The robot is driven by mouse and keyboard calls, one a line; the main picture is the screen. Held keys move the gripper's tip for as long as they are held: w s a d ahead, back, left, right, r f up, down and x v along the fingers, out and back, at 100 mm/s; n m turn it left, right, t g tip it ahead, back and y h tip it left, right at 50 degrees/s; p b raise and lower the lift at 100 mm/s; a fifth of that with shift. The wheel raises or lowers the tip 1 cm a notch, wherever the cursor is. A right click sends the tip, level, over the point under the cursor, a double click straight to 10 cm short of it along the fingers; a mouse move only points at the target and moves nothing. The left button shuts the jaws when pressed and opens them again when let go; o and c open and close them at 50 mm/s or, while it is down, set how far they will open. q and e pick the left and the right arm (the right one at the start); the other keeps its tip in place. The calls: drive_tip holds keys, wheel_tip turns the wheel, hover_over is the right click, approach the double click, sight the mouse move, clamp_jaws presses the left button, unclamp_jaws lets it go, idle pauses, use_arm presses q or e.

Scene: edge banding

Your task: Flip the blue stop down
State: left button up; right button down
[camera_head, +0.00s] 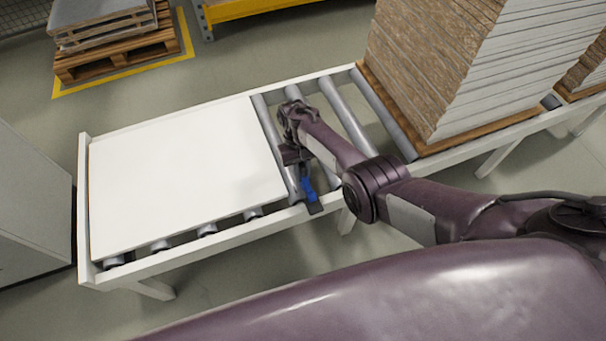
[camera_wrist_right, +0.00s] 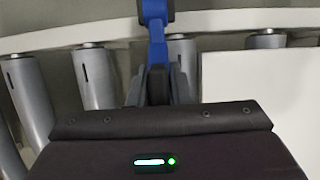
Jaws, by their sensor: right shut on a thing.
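The blue stop (camera_head: 308,188) sits at the near rail of the roller conveyor, just right of the white panel (camera_head: 180,175). In the right wrist view the blue stop (camera_wrist_right: 157,45) runs from a dark block at the top edge down to my gripper. My right gripper (camera_head: 296,156) is over the rollers and shut on the stop; its fingers (camera_wrist_right: 158,88) lie on either side of the stop's lower end. The gripped part is mostly hidden between the fingers. My left gripper is not in view.
The conveyor (camera_head: 180,268) has a white frame and grey rollers (camera_head: 345,118), bare between the panel and a tall stack of boards (camera_head: 450,65) at right. A wooden pallet (camera_head: 115,55) with grey sheets stands at back left. A grey cabinet (camera_head: 30,210) is at left.

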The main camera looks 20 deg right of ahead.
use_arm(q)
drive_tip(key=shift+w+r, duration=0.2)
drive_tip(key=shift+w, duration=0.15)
use_arm(e)
drive_tip(key=shift+f, duration=0.1)
drive_tip(key=c, duration=1.4)
unclamp_jaws()
drive_tip(key=shift+c, duration=0.2)
drive_tip(key=shift+o, duration=0.2)
